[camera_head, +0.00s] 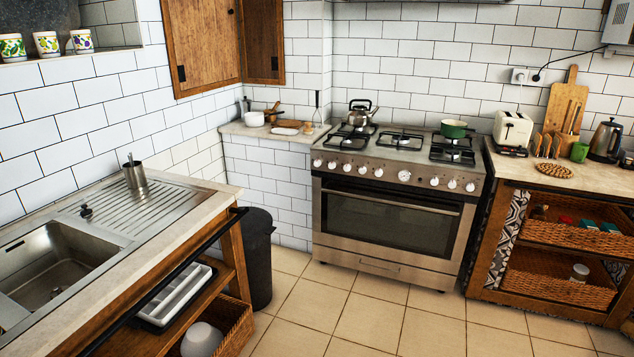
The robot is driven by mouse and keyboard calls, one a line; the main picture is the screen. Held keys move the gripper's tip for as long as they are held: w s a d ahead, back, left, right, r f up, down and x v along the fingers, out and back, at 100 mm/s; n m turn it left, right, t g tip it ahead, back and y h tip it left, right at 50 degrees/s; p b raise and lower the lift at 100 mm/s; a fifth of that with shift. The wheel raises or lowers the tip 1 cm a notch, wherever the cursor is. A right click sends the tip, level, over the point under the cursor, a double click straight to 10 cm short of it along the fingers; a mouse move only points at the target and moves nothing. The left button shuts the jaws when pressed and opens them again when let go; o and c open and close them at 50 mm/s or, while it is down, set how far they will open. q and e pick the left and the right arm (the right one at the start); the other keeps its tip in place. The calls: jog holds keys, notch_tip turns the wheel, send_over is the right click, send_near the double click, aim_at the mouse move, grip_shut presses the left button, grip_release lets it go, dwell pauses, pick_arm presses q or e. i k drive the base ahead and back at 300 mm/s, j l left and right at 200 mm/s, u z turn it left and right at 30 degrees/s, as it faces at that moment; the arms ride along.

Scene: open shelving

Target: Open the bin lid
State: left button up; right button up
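A dark grey bin (258,262) stands on the floor in the corner, between the sink counter on the left and the stove on the right. Its dark lid (257,221) is at the top and appears to be down. The counter end and its black rail hide the bin's left side. Neither of my grippers shows in the head view.
The sink counter (210,202) with a black rail (165,279) and open shelves is close on the left. The stove (392,205) stands right of the bin. The tiled floor (370,318) in front is clear. A wooden shelf unit (545,285) stands at the right.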

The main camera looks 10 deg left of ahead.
aim_at(258, 223)
jog(key=i+l+u, duration=0.35)
jog(key=i+u, duration=0.15)
jog(key=i+l+u, duration=0.75)
jog(key=i+l, duration=0.2)
jog(key=i, duration=0.15)
jog(key=i+l+u, duration=0.3)
jog(key=i+l, duration=0.3)
